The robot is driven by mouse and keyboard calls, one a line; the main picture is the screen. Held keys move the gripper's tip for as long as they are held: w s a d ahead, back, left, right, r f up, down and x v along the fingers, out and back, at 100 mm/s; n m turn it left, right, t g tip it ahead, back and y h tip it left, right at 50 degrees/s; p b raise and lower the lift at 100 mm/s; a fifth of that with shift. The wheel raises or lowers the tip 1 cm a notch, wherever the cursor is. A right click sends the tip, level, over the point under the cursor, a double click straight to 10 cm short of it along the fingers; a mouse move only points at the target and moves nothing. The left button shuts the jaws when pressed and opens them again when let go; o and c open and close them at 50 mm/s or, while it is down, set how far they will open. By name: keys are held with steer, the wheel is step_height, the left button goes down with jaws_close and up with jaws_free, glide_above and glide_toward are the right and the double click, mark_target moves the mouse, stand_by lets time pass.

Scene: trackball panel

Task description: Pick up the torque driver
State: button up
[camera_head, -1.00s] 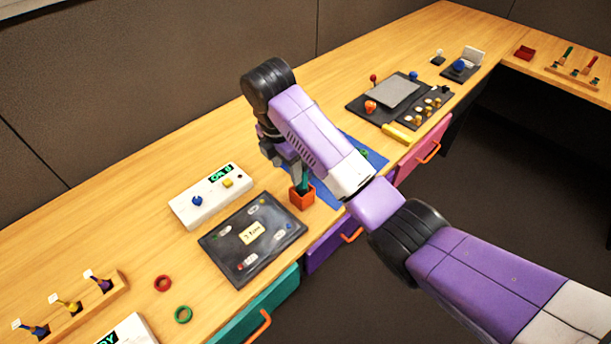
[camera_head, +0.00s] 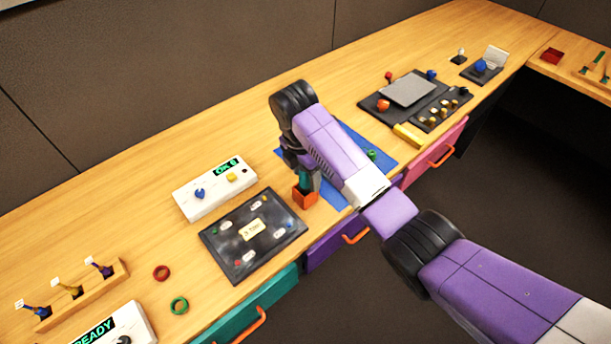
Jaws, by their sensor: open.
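A teal upright tool (camera_head: 304,181), which looks to be the torque driver, stands in a small orange holder (camera_head: 306,198) near the front of the bench. My gripper (camera_head: 303,176) points down over the holder, with its fingers around or right beside the teal tool. It is open. My gripper and arm hide most of the tool, so I cannot tell whether a finger touches it.
A dark panel (camera_head: 253,262) lies left of the holder, with a white box (camera_head: 214,189) behind it. A blue mat (camera_head: 335,193) lies under my arm. A rack (camera_head: 85,294) with several tools stands at the left.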

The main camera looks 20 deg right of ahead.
steer(key=shift+d+f, duration=0.1)
steer(key=shift+f, duration=0.65)
steer(key=c, duration=1.2)
jaws_close()
steer(key=shift+r, duration=0.1)
